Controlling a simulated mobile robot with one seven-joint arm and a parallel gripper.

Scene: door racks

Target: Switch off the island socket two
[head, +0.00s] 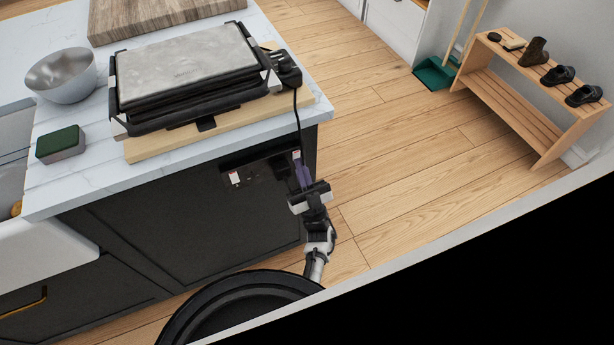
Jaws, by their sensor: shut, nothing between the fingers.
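A dark socket strip (265,168) is set in the island's dark end panel, just below the countertop. The fingers and wrist partly cover that part. I cannot tell whether the fingers touch it, which socket is two, or the switch positions.
A black contact grill (185,75) stands on a wooden board on the countertop (60,190). Its black cable (298,118) hangs over the edge beside my gripper. A metal bowl (62,75) and green sponge (60,143) are left. The wooden floor (400,175) right is clear before a shoe rack (520,95).

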